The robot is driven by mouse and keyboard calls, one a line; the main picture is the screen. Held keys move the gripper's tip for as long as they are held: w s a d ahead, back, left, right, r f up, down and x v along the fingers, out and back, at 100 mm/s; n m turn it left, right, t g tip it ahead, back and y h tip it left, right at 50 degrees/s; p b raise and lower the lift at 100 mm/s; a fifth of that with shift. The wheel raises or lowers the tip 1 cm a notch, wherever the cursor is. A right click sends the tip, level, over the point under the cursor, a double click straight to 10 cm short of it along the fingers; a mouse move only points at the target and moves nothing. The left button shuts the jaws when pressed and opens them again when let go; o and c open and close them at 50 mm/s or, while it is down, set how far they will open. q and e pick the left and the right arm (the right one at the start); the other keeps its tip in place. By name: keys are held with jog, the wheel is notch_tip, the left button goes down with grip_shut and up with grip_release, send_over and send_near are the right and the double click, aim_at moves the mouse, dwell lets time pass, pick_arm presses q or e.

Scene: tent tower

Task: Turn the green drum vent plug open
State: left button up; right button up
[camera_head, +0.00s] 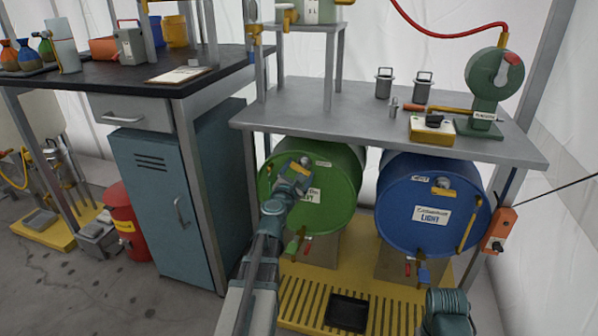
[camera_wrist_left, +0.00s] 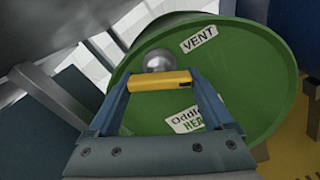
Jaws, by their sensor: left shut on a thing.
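The green drum (camera_head: 335,180) lies on its side under the grey bench, its round face toward me; the left wrist view shows that face (camera_wrist_left: 265,75) close up. The vent plug has a yellow bar handle (camera_wrist_left: 160,80) and a silver round knob (camera_wrist_left: 159,61) just above it, below a VENT label (camera_wrist_left: 198,40). My left gripper (camera_head: 298,168) is at the upper part of the drum face, its two fingers shut on the ends of the yellow handle. The handle lies nearly level in the left wrist view. In the head view my gripper partly hides the plug.
A blue drum (camera_head: 405,215) lies to the right of the green one. Both rest above a yellow slatted pallet (camera_head: 300,300) with a black tray (camera_head: 347,312). The bench top (camera_head: 350,115) overhangs the drums. A teal cabinet (camera_head: 165,190) stands on the left.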

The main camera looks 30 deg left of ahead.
pick_arm(q)
jog(key=shift+s+n, duration=0.1)
jog(key=shift+n, duration=0.9)
jog(key=shift+d, duration=0.1)
jog(key=o, duration=1.1)
jog(key=shift+o, duration=0.2)
jog(key=shift+s, duration=0.1)
